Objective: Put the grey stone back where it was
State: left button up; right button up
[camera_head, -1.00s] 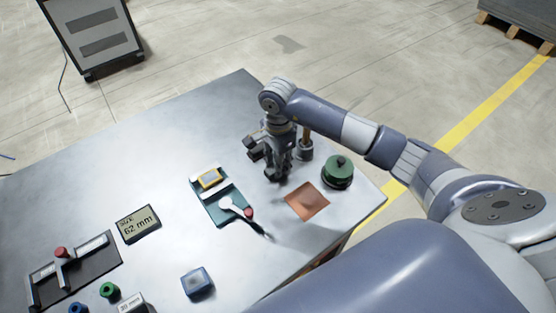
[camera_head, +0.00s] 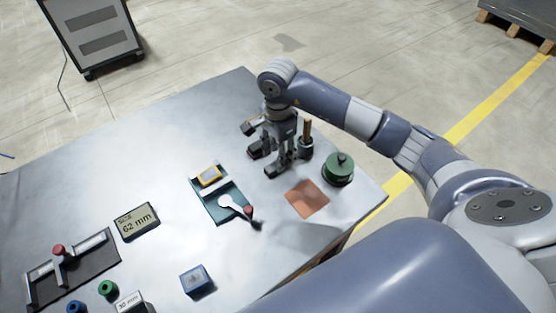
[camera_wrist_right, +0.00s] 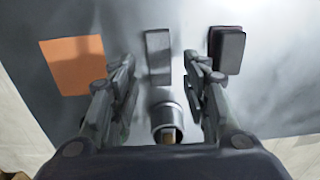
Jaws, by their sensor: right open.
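In the right wrist view a plain grey block, which I take as the grey stone (camera_wrist_right: 158,57), lies on the metal table between and just beyond my right gripper's fingertips (camera_wrist_right: 160,64). The fingers are spread, with a gap on both sides of the block. In the head view my right gripper (camera_head: 268,163) is open, low over the table's far right part; the grey block cannot be made out there. A darker block (camera_wrist_right: 228,50) with a reddish edge lies to the right of the grey one. My left gripper is not in view.
An orange-brown square (camera_head: 307,199) lies near the gripper. A grey cup (camera_head: 305,150) with a wooden handle stands close beside it; a green lidded pot (camera_head: 338,170) is to the right. A teal tray (camera_head: 229,215), display (camera_head: 137,222) and blue box (camera_head: 197,280) are left and nearer.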

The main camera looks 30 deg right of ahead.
notch_tip(320, 180, up, 9)
jog(key=b, duration=0.1)
jog(key=shift+f+b, duration=0.15)
jog(key=shift+b, duration=0.15)
